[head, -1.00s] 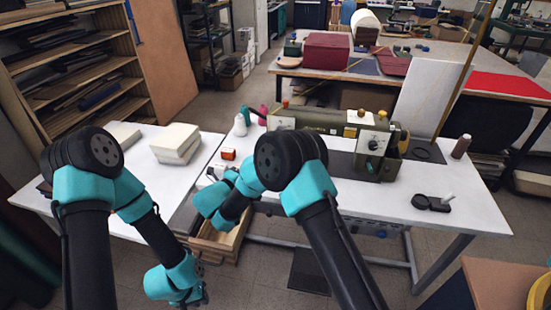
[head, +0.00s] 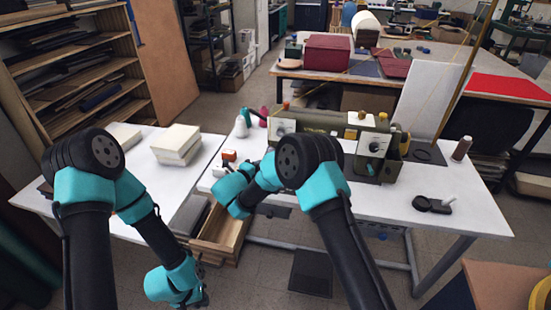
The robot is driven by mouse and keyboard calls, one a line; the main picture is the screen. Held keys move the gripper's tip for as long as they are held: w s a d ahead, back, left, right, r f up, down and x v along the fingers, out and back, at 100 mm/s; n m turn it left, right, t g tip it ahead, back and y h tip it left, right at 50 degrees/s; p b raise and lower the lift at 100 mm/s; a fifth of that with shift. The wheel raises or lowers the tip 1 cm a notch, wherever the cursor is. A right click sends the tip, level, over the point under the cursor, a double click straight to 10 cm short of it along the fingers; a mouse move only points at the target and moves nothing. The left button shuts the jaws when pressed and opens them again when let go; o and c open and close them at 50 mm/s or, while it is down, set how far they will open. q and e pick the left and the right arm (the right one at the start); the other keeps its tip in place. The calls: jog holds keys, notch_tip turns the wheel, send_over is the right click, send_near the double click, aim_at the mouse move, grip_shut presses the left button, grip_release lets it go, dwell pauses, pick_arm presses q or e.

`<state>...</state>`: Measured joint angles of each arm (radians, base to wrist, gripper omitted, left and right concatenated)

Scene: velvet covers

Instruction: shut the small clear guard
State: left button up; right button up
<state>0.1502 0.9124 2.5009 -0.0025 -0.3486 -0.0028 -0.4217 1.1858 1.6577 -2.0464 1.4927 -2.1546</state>
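I cannot make out the small clear guard for certain. A small orange-red box (head: 229,155) with pale parts below it sits on the left end of the sewing machine's white table, partly hidden by my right wrist. My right arm reaches left over the table edge, its wrist close to this box; its fingers are hidden behind the wrist. My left gripper (head: 203,292) hangs low over the floor, left of the open drawer, apart from everything. Its dark fingers are too small to tell whether they are open.
The green sewing machine (head: 330,122) stands behind my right arm. White stacked blocks (head: 176,145) sit on the left table. The open wooden drawer (head: 220,228) juts out below.

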jog(key=x, duration=1)
grip_shut()
jog(key=shift+f, duration=0.1)
